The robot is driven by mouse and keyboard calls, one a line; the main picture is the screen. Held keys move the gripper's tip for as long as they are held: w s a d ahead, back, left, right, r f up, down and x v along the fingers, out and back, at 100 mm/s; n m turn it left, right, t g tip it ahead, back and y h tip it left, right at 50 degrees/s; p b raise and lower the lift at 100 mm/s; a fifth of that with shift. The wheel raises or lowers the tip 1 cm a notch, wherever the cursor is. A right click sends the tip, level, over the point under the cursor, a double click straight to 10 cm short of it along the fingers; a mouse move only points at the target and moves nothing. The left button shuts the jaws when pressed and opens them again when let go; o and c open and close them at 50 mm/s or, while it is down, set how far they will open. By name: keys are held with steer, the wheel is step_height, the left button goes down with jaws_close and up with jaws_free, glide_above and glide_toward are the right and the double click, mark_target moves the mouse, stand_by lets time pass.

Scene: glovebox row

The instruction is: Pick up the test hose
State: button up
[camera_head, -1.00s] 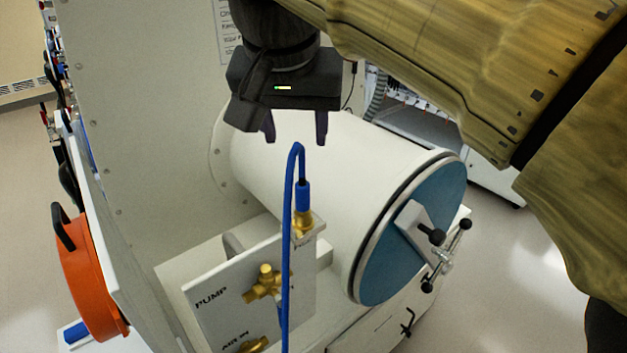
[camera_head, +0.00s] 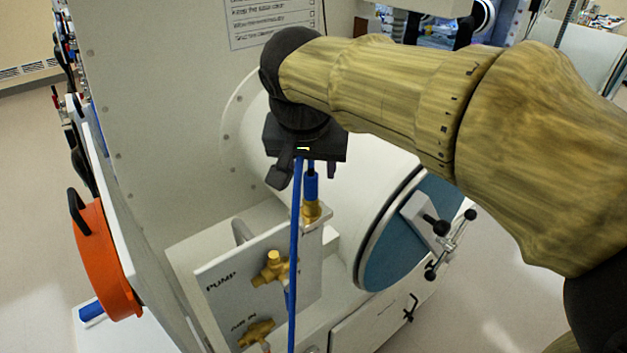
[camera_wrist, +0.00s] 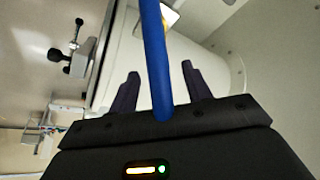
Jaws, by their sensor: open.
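The test hose (camera_head: 295,245) is a blue hose that rises from a blue-sleeved end on a brass fitting, bends over at the top and hangs down in front of the valve panel. In the head view its top bend is hidden behind my gripper (camera_head: 300,172). In the wrist view the hose (camera_wrist: 155,55) runs between the two fingers of my gripper (camera_wrist: 158,82), with a gap on both sides. My gripper is open and points down around the upper part of the hose.
The valve panel (camera_head: 222,305) carries brass valves (camera_head: 272,268) marked PUMP and AIR IN. Behind it is a white cylinder chamber with a blue door (camera_head: 395,250) and clamp handles (camera_head: 448,245). An orange round cover (camera_head: 100,260) stands at the left.

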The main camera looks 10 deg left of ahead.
mark_target(311, 174)
steer(key=shift+p+x, duration=1.25)
steer(key=shift+x, duration=1.4)
steer(key=shift+s+f, duration=0.1)
steer(key=shift+s, duration=0.15)
jaws_close()
step_height(311, 174, up, 10)
steer(key=shift+r+b, duration=0.1)
steer(key=shift+b, duration=1)
